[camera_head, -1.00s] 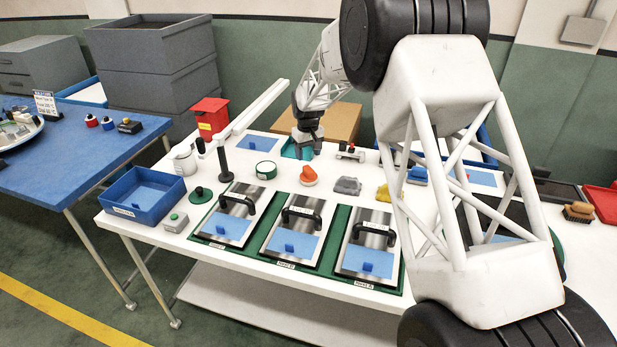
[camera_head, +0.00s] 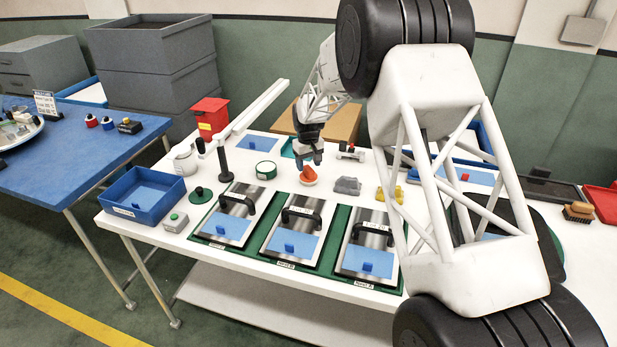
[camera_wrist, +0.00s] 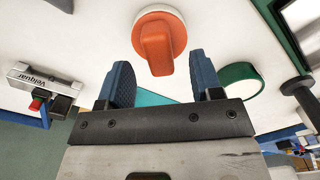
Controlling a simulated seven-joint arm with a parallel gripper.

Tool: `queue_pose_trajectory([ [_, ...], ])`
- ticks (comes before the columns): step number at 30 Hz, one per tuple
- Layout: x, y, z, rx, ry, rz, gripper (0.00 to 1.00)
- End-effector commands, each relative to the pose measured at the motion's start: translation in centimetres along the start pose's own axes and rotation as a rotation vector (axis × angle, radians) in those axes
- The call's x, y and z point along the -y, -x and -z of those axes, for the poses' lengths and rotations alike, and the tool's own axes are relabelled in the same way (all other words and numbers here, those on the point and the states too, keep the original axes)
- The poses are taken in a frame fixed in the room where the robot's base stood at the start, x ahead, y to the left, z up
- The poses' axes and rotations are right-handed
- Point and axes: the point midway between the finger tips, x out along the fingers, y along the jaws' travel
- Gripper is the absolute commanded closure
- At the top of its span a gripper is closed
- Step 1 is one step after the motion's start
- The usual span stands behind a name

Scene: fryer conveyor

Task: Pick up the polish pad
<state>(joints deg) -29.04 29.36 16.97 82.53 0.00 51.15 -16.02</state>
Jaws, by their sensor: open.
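An orange knob-handled piece on a round white base, which I take for the polish pad (camera_head: 308,175), stands on the white table behind the metal plates. In the wrist view the orange pad (camera_wrist: 158,38) shows whole, just beyond the fingertips and roughly centred between them. My gripper (camera_head: 311,160) is open and points down just behind and above the pad. In the wrist view my gripper (camera_wrist: 162,80) has both blue fingers apart with nothing held. The head view does not show the exact height gap.
A green-rimmed round piece (camera_head: 265,170) stands left of the pad, and a grey block (camera_head: 347,186) right of it. A teal tray (camera_head: 288,149) lies behind. Handled metal plates (camera_head: 290,227) fill the front. A black post with a white arm (camera_head: 223,165) rises at left.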

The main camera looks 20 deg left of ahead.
Motion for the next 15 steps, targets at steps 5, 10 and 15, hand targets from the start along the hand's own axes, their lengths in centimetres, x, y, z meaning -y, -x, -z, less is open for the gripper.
queue_pose_trajectory([
  [5,0.0,-2.2,-0.1,0.001,0.000,0.000,0.40],
  [10,0.0,-3.2,-0.1,0.000,0.000,0.000,0.40],
  [15,0.0,-3.3,-0.1,0.000,0.000,0.000,0.40],
])
